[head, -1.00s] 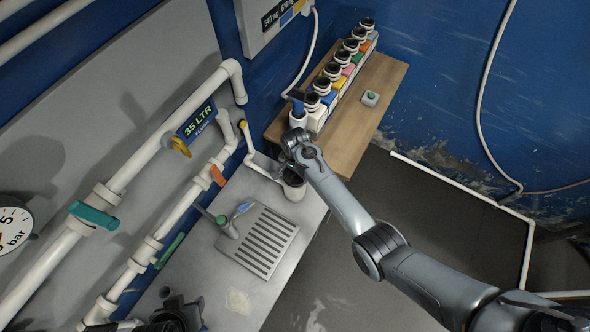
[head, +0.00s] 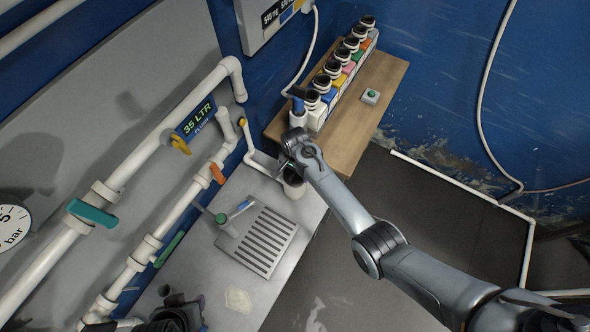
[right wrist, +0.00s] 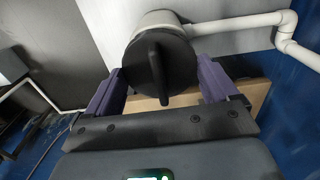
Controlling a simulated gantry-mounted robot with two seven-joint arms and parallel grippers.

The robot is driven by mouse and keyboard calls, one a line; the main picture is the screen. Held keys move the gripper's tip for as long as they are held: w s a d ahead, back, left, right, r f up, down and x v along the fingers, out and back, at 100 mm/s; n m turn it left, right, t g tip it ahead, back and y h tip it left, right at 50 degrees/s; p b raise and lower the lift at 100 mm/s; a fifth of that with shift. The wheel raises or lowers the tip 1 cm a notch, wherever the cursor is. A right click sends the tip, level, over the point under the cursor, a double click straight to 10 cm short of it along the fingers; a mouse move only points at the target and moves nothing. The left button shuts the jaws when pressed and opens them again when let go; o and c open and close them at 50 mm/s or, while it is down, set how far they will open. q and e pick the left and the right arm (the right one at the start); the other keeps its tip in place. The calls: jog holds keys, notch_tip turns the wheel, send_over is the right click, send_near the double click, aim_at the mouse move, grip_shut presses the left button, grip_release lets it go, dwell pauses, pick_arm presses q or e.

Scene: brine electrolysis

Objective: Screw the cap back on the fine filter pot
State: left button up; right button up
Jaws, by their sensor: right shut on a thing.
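The fine filter pot (head: 293,188) is a white round pot at the far right corner of the grey bench in the head view. Its white side also shows in the right wrist view (right wrist: 152,20). A black round cap (right wrist: 176,62) with a raised grip bar sits at the pot's mouth; I cannot tell how far it is screwed on. My right gripper (right wrist: 160,88) is shut on the cap, with a purple finger on each side. In the head view my right gripper (head: 290,160) partly hides the pot's top. My left gripper (head: 178,316) shows only in part at the bottom edge, its fingers unclear.
A slotted drain plate (head: 268,240) lies on the bench, with a green-topped item (head: 222,220) beside it. White pipes (head: 150,175) run along the left. A wooden shelf (head: 375,105) holds a row of black-capped white bottles (head: 333,68) and a green button (head: 371,96).

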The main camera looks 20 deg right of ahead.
jog(key=shift+f, duration=0.25)
dwell(0.5)
jog(key=shift+f, duration=0.2)
dwell(0.6)
jog(key=shift+f, duration=0.15)
dwell(0.5)
jog(key=shift+f, duration=0.1)
dwell(0.5)
jog(key=shift+m+p, duration=0.4)
jog(key=shift+m, duration=0.1)
jog(key=m, duration=0.2)
jog(key=shift+a+m+p, duration=0.1)
jog(key=shift+m+p, duration=0.2)
jog(key=shift+m, duration=1.1)
